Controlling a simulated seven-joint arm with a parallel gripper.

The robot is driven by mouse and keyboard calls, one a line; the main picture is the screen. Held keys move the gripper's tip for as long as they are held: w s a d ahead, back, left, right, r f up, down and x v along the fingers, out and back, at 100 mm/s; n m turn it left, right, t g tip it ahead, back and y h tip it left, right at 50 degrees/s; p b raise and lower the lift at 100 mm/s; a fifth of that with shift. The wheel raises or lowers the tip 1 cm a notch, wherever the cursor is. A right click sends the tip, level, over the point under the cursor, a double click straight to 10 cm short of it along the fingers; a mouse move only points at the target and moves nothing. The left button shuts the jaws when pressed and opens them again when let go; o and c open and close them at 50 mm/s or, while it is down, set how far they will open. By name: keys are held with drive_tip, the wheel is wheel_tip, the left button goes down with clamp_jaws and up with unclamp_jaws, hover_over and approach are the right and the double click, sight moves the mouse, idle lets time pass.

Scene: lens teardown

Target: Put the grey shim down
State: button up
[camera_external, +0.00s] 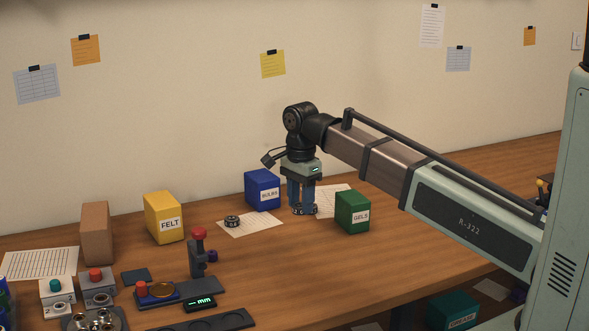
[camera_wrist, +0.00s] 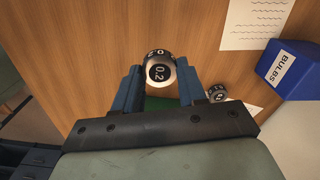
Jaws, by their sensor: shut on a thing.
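My gripper (camera_external: 303,201) points straight down over the wooden table, its blue fingers shut on a small round piece.
A blue BULBS box (camera_external: 262,188) stands behind left and a green GELS box (camera_external: 352,211) on the right, both close. A yellow FELT box (camera_external: 164,217) is farther left. A paper sheet (camera_external: 331,198) lies behind my gripper. Bare table lies in front.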

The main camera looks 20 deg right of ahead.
drive_tip(key=shift+r, duration=0.5)
drive_tip(key=shift+w+d+r, duration=0.15)
drive_tip(key=shift+w+r, duration=0.05)
drive_tip(key=w+d, duration=0.7)
drive_tip(key=d, duration=0.4)
drive_tip(key=w+d, duration=0.7)
drive_tip(key=d, duration=0.4)
drive_tip(key=shift+s+a+f, duration=0.1)
drive_tip(key=shift+s+f, duration=0.05)
drive_tip(key=shift+f, duration=2.25)
drive_tip(key=shift+s+a+f, duration=0.1)
drive_tip(key=shift+f, duration=2.25)
drive_tip(key=o, duration=1)
drive_tip(key=shift+f, duration=0.1)
drive_tip(key=shift+o, duration=0.2)
